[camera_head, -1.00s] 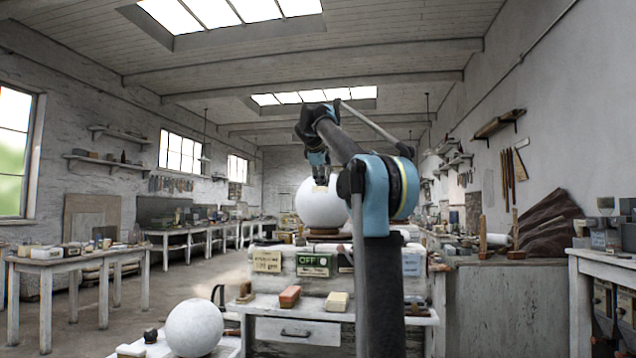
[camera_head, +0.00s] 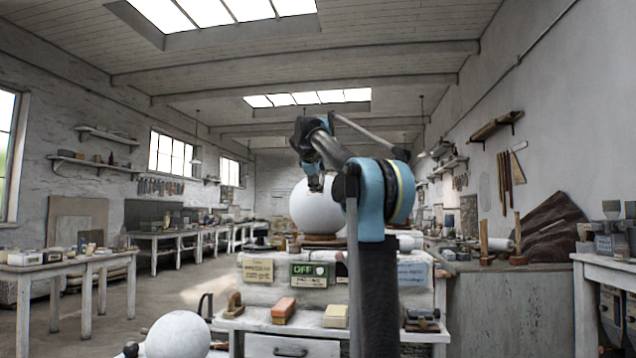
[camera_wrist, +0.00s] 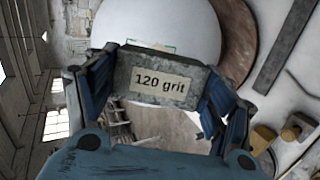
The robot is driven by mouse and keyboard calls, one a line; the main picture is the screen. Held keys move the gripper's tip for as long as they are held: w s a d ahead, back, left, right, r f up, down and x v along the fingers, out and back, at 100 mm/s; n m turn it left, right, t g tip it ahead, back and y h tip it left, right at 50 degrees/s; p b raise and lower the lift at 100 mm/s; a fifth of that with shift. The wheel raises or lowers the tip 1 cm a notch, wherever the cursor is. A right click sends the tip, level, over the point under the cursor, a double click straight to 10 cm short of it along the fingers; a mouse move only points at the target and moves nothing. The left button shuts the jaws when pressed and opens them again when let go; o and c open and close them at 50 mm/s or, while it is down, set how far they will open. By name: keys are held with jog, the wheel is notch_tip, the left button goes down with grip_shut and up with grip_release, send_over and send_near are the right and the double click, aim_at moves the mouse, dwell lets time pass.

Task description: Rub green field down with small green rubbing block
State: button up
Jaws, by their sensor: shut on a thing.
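My gripper (camera_wrist: 160,84) is shut on a grey, speckled block (camera_wrist: 190,72) with a paper label reading "120 grit". I see no green on the block's visible face. A large white sphere (camera_wrist: 200,22) lies just beyond the block in the wrist view. A thin green outline (camera_wrist: 172,45) shows on the sphere past the block's edge; the block hides most of it. I cannot tell whether block and sphere touch. In the head view, my gripper (camera_head: 316,183) is at the upper front of the sphere (camera_head: 316,212), which rests on a brown round base (camera_head: 320,241).
A white bench (camera_head: 285,270) bears the sphere. Its lower ledge holds an orange-topped block (camera_head: 284,308) and a cream block (camera_head: 336,316). Another white sphere (camera_head: 178,335) is at lower left. A worktable (camera_head: 60,265) stands left; open floor lies between.

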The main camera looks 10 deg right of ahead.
jog(key=shift+a+x, duration=0.15)
jog(key=shift+x, duration=0.95)
jog(key=shift+a+x, duration=0.15)
jog(key=shift+x, duration=0.95)
jog(key=shift+w+d+f, duration=0.1)
jog(key=shift+w+f, duration=0.1)
jog(key=shift+w, duration=0.2)
jog(key=shift+s+a+f, duration=0.1)
jog(key=shift+s+f, duration=0.1)
jog(key=shift+f, duration=0.3)
jog(key=shift+s+a+f, duration=0.1)
jog(key=shift+s+f, duration=0.1)
jog(key=shift+f, duration=0.25)
jog(key=r, duration=0.1)
jog(key=w+r, duration=0.1)
jog(key=r, duration=0.2)
jog(key=shift+w+d, duration=0.35)
jog(key=shift+d, duration=0.05)
jog(key=shift+f, duration=0.15)
